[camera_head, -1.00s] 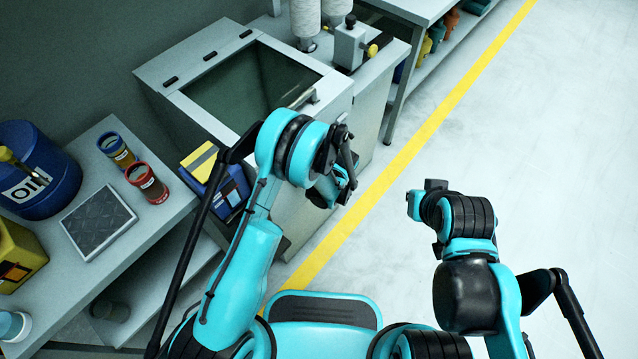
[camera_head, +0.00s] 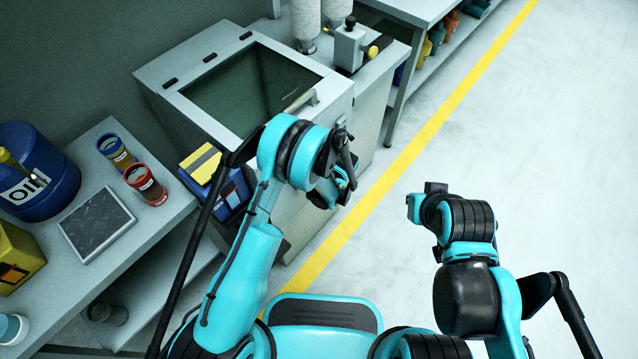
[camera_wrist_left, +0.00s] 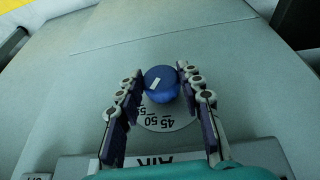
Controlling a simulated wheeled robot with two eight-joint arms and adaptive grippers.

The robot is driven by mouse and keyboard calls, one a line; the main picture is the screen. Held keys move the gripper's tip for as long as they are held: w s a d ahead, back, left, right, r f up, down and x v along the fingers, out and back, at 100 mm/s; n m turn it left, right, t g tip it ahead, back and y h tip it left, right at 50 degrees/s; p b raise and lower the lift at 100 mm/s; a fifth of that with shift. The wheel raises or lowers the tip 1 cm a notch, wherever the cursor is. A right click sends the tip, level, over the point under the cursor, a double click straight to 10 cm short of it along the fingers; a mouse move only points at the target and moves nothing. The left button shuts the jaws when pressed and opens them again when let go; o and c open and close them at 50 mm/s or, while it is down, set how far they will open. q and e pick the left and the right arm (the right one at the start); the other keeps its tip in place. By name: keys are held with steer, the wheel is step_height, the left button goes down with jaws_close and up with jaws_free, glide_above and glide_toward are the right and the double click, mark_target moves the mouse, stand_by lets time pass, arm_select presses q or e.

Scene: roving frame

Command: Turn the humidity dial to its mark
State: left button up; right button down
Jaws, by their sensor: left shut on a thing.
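The humidity dial is a round blue knob (camera_wrist_left: 161,84) with a white pointer line, in the left wrist view. It sits on a pale scale plate (camera_wrist_left: 165,122) where 45, 50 and part of another number show upside down; the rest of the scale is hidden. My left gripper (camera_wrist_left: 160,80) has one finger on each side of the knob and is shut on it. In the head view my left gripper (camera_head: 338,185) is at the front of the grey cabinet (camera_head: 325,213), and the dial is hidden there. My right gripper (camera_head: 425,200) is held over open floor; its fingers are unclear.
A grey workbench (camera_head: 140,240) at left holds a blue oil drum (camera_head: 40,165), a red-rimmed jar (camera_head: 146,183) and a dark tray (camera_head: 97,224). Floor right of the yellow line (camera_head: 440,122) is clear.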

arm_select(q)
steer(key=shift+w+d+f+m+g+y, duration=0.1)
steer(key=shift+w+d+m+g+y, duration=0.15)
steer(key=shift+g+y, duration=0.8)
steer(key=shift+w+f+m+g+y, duration=0.1)
steer(key=shift+m+g+y, duration=0.25)
steer(key=shift+g+y, duration=0.7)
steer(key=shift+g, duration=0.4)
steer(key=o, duration=1.2)
steer(key=shift+c, duration=0.2)
steer(key=shift+d+r, duration=0.1)
steer(key=shift+r, duration=0.05)
steer(key=v, duration=0.7)
steer(key=shift+r, duration=0.15)
